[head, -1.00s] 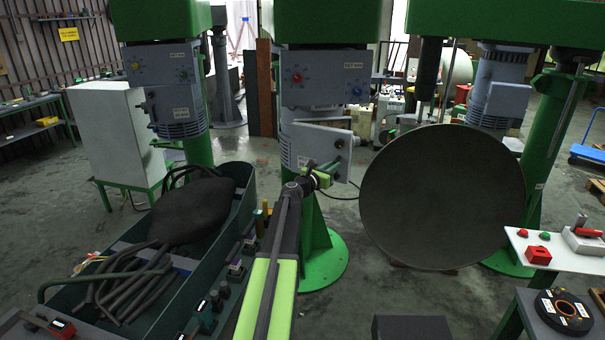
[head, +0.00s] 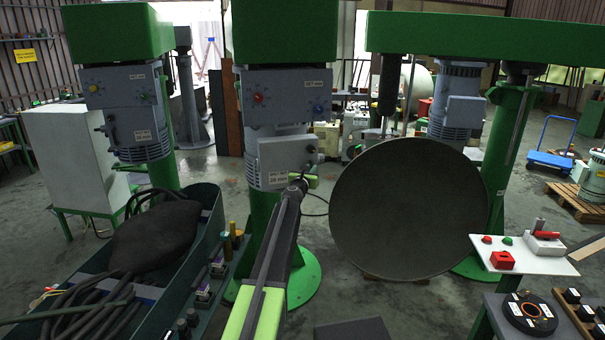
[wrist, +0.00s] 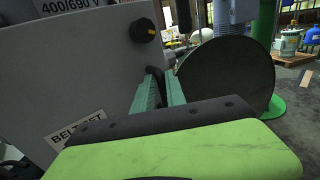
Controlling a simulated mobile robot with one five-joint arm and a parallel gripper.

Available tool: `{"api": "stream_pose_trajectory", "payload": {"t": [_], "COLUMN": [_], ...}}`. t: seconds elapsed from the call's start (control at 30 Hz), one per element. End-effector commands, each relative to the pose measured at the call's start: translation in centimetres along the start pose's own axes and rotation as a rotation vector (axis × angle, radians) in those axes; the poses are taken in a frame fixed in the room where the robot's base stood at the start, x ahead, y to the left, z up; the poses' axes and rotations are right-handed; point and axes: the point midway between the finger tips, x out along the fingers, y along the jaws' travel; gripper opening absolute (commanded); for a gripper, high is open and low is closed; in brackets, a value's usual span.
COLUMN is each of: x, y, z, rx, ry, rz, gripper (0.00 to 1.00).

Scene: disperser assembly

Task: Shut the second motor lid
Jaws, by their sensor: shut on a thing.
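The second motor (head: 270,90) is the middle grey unit on a green column. Its grey lid (head: 283,156) lies across the motor's front, facing me. I cannot tell whether its edge is flush. My gripper (head: 304,181) is at the lid's lower right. In the wrist view, the lid (wrist: 60,85) fills the left side, with a white label and a black knob (wrist: 145,30). My gripper's green fingers (wrist: 157,88) are shut on a dark handle (wrist: 154,75) at the lid's right side, partly hidden by the fingers.
A large dark round disc (head: 408,208) stands right of the motor. A green trough (head: 205,215) with a dark sack (head: 155,235) and hoses is at left. A white table (head: 535,255) with red items is at right. Another motor (head: 130,110) stands at left.

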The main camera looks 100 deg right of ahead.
Motion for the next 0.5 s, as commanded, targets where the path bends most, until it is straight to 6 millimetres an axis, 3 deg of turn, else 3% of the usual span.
{"api": "stream_pose_trajectory", "payload": {"t": [0.03, 0.47, 0.5], "x": [0.84, 1.15, 1.16], "y": [-1.72, -2.27, -2.28], "z": [0.21, 0.24, 0.24], "rx": [0.0, -0.001, -0.001], "ry": [-0.001, -0.001, -0.001], "rz": [-0.028, -0.034, -0.034], "gripper": [0.0, 0.0, 0.19]}}
